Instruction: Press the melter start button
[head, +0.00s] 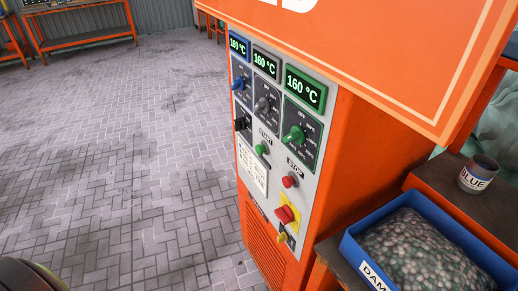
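The melter (375,130) is an orange machine with a grey control panel on its near face, right of centre in the head view. The green start button (262,149) sits mid-panel under a START label. Below and to its right is the red stop button (290,181) under a STOP label. Three displays at the panel's top each read 160 °C, including the green-framed one (304,89). Blue, grey and green dial knobs sit beneath them; the green knob (294,136) is the largest. Neither gripper shows, and nothing touches the start button.
A red switch on a yellow plate (287,215) is low on the panel. A blue bin (490,258) of pellets and a can marked BLUE (478,174) stand at right. The paved floor (130,160) left of the melter is open. An orange-framed bench (85,38) stands at back left.

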